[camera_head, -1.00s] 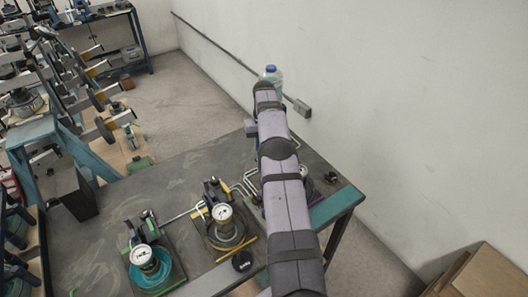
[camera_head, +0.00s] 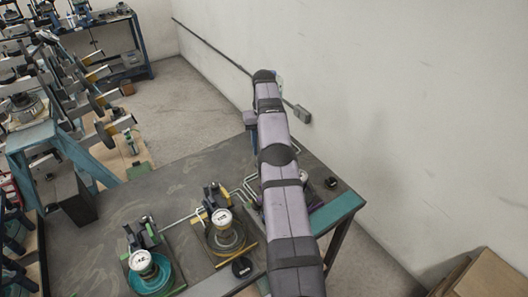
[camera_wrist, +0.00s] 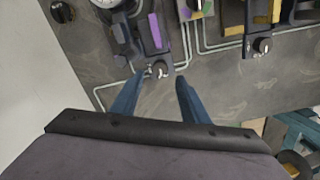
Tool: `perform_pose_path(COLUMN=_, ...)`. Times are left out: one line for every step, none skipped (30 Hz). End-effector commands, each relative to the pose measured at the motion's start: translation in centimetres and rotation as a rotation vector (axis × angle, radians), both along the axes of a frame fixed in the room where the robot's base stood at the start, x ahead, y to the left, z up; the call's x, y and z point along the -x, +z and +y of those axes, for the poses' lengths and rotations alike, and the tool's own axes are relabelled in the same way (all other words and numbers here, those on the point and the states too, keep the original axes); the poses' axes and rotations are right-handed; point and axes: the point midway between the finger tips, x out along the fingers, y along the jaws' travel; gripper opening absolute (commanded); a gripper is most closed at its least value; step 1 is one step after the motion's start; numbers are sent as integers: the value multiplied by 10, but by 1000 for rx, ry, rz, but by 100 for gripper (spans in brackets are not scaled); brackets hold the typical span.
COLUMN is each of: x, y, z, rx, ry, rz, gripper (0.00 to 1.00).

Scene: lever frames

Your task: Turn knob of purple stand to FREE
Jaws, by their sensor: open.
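The purple stand (camera_wrist: 156,32) shows at the top of the wrist view, with a purple bar and dark body parts. A small dark knob (camera_wrist: 160,69) with a pale mark sits at its near end; I cannot read its setting. My gripper (camera_wrist: 158,80) has two blue fingers spread apart and empty. The knob lies just ahead of the fingertips, about midway between them, and no contact shows. In the head view my own arm hides most of the purple stand and my gripper.
In the head view, a yellow stand (camera_head: 222,218) and a green stand (camera_head: 143,263) with gauges stand on the dark table (camera_head: 185,190). Bent metal rods run near the stands. A loose black knob (camera_head: 330,182) lies right of my arm. A wall rises behind.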

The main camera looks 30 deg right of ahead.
Motion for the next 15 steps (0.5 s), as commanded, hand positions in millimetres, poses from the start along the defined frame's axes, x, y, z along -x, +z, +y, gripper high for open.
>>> perform_pose_path(x=0, y=10, z=0, rx=-1, ry=0, rz=2, gripper=41)
perform_pose_path(x=0, y=12, z=0, rx=-1, ry=0, rz=2, gripper=41)
perform_pose_path(x=0, y=14, z=0, rx=-1, ry=0, rz=2, gripper=41)
perform_pose_path(x=0, y=16, z=0, rx=-1, ry=0, rz=2, gripper=41)
perform_pose_path(x=0, y=17, z=0, rx=-1, ry=0, rz=2, gripper=41)
perform_pose_path(x=0, y=19, z=0, rx=-1, ry=0, rz=2, gripper=41)
perform_pose_path(x=0, y=19, z=0, rx=0, ry=0, rz=1, gripper=41)
perform_pose_path(x=0, y=20, z=0, rx=0, ry=0, rz=1, gripper=41)
perform_pose_path(x=0, y=20, z=0, rx=0, ry=0, rz=1, gripper=41)
perform_pose_path(x=0, y=21, z=0, rx=0, ry=0, rz=1, gripper=41)
perform_pose_path(x=0, y=21, z=0, rx=0, ry=0, rz=1, gripper=41)
perform_pose_path(x=0, y=21, z=0, rx=0, ry=0, rz=1, gripper=41)
perform_pose_path(x=0, y=20, z=0, rx=0, ry=0, rz=1, gripper=41)
perform_pose_path(x=0, y=20, z=0, rx=0, ry=0, rz=1, gripper=41)
perform_pose_path(x=0, y=20, z=0, rx=0, ry=0, rz=1, gripper=41)
